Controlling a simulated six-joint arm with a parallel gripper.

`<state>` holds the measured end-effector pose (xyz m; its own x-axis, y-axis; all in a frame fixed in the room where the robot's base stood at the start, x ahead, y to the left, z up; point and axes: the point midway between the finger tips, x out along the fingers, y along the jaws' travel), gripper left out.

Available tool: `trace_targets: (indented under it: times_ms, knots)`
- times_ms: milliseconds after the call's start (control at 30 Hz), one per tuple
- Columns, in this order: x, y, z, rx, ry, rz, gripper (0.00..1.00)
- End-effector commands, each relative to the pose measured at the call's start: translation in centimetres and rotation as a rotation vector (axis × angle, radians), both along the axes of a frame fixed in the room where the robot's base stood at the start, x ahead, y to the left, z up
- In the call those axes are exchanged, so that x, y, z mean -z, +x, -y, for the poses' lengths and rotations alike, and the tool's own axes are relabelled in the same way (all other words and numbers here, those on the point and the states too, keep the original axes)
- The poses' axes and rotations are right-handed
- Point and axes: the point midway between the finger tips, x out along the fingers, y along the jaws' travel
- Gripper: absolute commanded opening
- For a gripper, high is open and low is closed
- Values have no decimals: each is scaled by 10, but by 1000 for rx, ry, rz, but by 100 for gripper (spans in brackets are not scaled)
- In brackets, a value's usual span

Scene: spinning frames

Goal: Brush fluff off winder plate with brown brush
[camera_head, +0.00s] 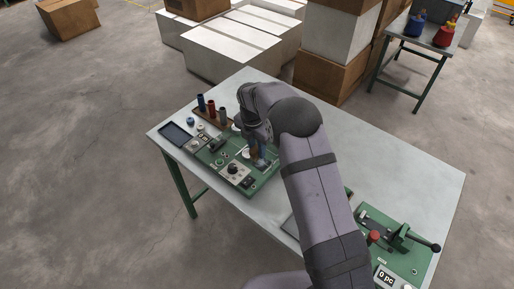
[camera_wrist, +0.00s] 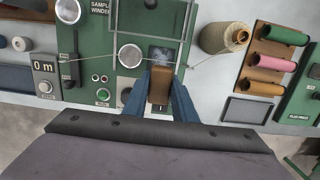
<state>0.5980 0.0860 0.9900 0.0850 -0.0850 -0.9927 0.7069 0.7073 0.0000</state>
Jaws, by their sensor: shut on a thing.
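The green sample winder (camera_wrist: 103,12) fills the upper middle of the wrist view; in the head view its green base (camera_head: 262,182) is partly hidden by my arm. A small dark plate (camera_wrist: 172,48) on it carries pale, wispy fluff (camera_wrist: 160,57). My gripper (camera_wrist: 160,82) is shut on the brown brush (camera_wrist: 159,88), which stands between the two blue-grey fingers. The brush end overlaps the near edge of the plate in the wrist view; I cannot tell whether it touches. In the head view my gripper (camera_head: 260,156) is over the winder.
A yarn cone (camera_wrist: 218,40) stands just right of the plate, with a strand running across the winder. A rack of spools (camera_wrist: 272,58) and a dark tray (camera_wrist: 249,110) lie further right. A metre counter (camera_wrist: 45,77) is at left. Another green device (camera_head: 395,240) is at the table's right end.

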Motion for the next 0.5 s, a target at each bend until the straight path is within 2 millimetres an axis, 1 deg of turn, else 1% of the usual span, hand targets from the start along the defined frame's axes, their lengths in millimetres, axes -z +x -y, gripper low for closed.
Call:
trace_targets:
  times_ms: [33, 500]
  knots:
    - [9, 0, 0, 0, -1, -1, 7]
    - [51, 0, 0, 0, 0, 0, 7]
